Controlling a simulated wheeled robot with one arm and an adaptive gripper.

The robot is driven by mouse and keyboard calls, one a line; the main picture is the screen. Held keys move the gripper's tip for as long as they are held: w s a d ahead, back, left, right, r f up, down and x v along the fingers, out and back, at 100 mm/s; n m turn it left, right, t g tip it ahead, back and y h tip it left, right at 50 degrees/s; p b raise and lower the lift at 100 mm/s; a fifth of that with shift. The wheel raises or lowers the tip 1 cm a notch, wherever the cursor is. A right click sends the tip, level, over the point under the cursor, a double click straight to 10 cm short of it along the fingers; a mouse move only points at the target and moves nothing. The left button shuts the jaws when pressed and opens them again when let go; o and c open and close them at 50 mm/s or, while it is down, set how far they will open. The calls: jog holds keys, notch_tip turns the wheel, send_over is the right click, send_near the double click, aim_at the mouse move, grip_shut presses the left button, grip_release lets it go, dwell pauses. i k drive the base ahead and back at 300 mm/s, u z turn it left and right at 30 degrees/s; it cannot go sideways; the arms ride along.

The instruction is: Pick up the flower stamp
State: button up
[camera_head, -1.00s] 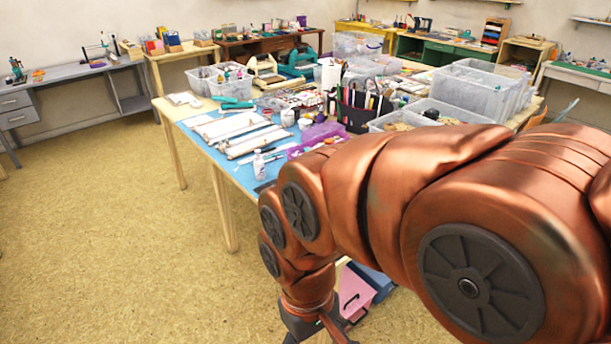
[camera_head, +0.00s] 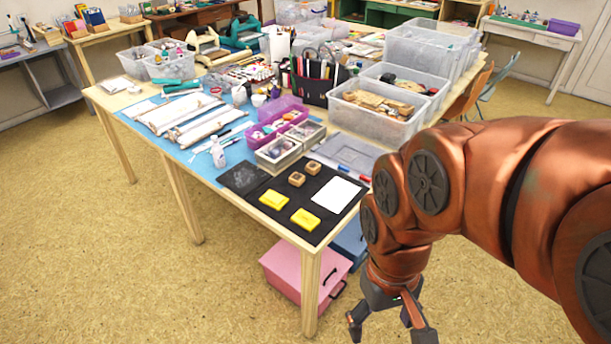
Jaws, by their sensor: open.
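Two small wooden stamps stand on a black mat (camera_head: 258,211) at the near corner of the table. One is the farther right stamp (camera_head: 313,167); the other is the nearer left stamp (camera_head: 297,179). I cannot tell which one bears the flower. Two yellow inkpads lie on the same mat, one at the left (camera_head: 273,200) and one nearer the front (camera_head: 305,219). A white sheet (camera_head: 336,194) lies at the mat's right. My gripper (camera_head: 388,338) is open and empty, low beside the table, right of and below the mat, apart from the stamps.
Boxes of small items (camera_head: 278,152) stand just behind the stamps, with a purple tray (camera_head: 277,125) beyond. A clear bin (camera_head: 376,112) stands farther right. Pink (camera_head: 290,266) and blue (camera_head: 349,243) boxes sit under the table near my gripper. The floor at left is clear.

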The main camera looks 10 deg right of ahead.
aim_at(297, 179)
jog(key=k, duration=0.65)
jog(key=u, duration=0.8)
jog(key=i, duration=1.45)
jog(key=z, duration=0.1)
